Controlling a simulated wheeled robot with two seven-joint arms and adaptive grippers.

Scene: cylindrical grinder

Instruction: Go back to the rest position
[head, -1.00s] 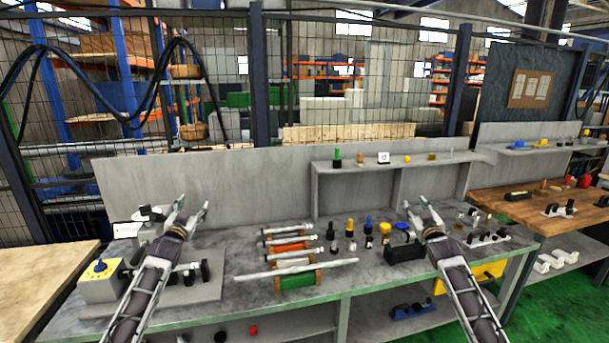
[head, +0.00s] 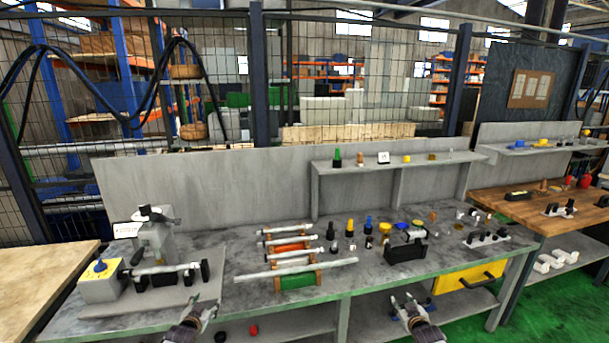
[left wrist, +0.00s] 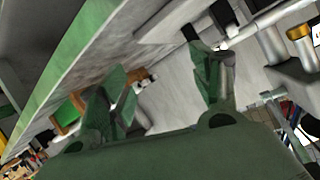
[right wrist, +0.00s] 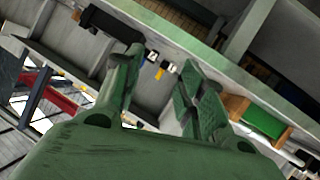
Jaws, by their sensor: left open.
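My left gripper (head: 205,310) is low in the head view, at the bench's front edge. In the left wrist view its two fingers (left wrist: 160,80) stand apart with nothing between them. My right gripper (head: 407,304) is low in front of the bench, right of the middle. In the right wrist view its fingers (right wrist: 160,72) are apart and empty. The grinder (head: 155,238) stands at the left of the bench, with a light cylindrical bar (head: 165,269) lying across its black supports.
The grey bench (head: 345,283) carries a rack of rods (head: 292,253), several bottles (head: 368,227) and a black holder (head: 405,250). A yellow drawer (head: 468,279) is under its right end. A wooden table (head: 520,205) stands at the right.

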